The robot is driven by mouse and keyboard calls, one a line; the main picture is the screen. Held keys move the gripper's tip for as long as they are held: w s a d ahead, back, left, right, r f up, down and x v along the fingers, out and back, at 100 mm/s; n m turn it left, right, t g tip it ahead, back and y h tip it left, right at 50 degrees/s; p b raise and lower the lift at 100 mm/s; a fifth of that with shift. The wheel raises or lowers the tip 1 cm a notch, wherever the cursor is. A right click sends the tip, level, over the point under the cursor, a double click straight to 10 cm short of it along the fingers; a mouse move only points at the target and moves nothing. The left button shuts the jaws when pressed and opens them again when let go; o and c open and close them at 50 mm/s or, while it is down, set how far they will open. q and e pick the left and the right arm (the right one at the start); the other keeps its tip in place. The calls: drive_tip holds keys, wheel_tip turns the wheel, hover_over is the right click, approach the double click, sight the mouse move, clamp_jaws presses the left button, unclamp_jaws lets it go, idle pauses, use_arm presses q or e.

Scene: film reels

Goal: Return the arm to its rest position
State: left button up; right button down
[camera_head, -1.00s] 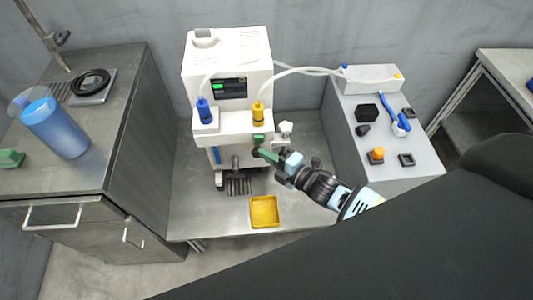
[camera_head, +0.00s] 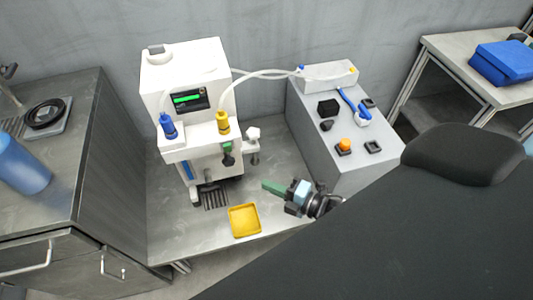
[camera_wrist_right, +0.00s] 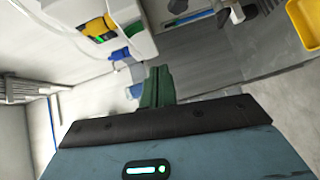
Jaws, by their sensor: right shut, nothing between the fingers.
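My right gripper (camera_head: 268,187) shows in the head view, in front of the white machine (camera_head: 190,95) and to the right of its lower part. Its green fingers are together with nothing between them. It hangs clear of the machine, above the metal table (camera_head: 170,228). In the right wrist view the green fingers (camera_wrist_right: 157,84) are closed, with the machine (camera_wrist_right: 138,35) beyond them, turned on its side. Most of my right arm is hidden behind the large dark shape in the foreground. My left gripper does not show.
A yellow tray (camera_head: 244,221) lies on the table just left of my right gripper. A grey control console (camera_head: 330,170) stands to the right. A steel cabinet (camera_head: 100,180) with a blue cup (camera_head: 22,168) is at the left. Blue items (camera_head: 505,62) sit on a far-right table.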

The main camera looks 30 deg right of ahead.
idle(0.4)
